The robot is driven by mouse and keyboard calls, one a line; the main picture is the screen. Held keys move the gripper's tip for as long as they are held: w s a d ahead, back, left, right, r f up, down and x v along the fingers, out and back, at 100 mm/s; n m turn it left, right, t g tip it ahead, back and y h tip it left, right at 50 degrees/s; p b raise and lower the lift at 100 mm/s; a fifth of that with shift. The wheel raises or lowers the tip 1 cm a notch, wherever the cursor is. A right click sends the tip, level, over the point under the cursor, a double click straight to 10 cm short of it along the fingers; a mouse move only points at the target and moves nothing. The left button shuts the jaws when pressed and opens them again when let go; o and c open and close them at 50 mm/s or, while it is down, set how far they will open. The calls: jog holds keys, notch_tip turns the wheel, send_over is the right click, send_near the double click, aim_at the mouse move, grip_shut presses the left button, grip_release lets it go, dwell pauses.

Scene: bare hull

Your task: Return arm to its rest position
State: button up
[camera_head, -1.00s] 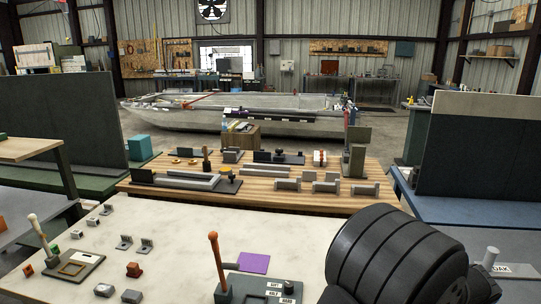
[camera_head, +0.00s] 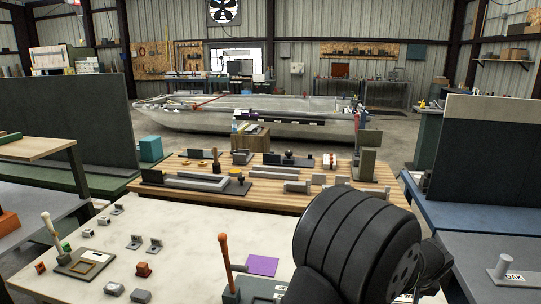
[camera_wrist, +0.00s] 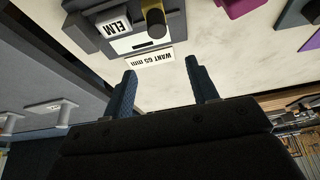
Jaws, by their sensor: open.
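My arm shows as a large black ribbed link (camera_head: 358,240) at the lower right of the head view, above the near white table (camera_head: 190,240). It hides that table's right part. My gripper (camera_wrist: 161,66) shows only in the wrist view. Its two dark blue fingers are apart with nothing between them. Beyond them lie the pale tabletop and a label reading "WANT 65 mm" (camera_wrist: 150,57).
An orange-handled lever (camera_head: 225,258) stands upright near the arm, beside a purple square (camera_head: 262,265). Small blocks and brackets (camera_head: 154,246) lie on the white table. A wooden bench (camera_head: 265,200) with parts is behind. A blue-topped bench (camera_head: 455,215) with a dark panel is at right.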

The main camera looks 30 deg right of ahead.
jog(key=w+a, duration=0.5)
jog(key=w, duration=0.7)
jog(key=w+a+f, duration=0.1)
jog(key=w+a, duration=0.4)
jog(key=w, duration=0.8)
jog(key=w+a, duration=0.5)
jog(key=w, duration=0.7)
jog(key=shift+w+a+f, duration=0.2)
jog(key=shift+w+a, duration=0.05)
jog(key=shift+a, duration=0.05)
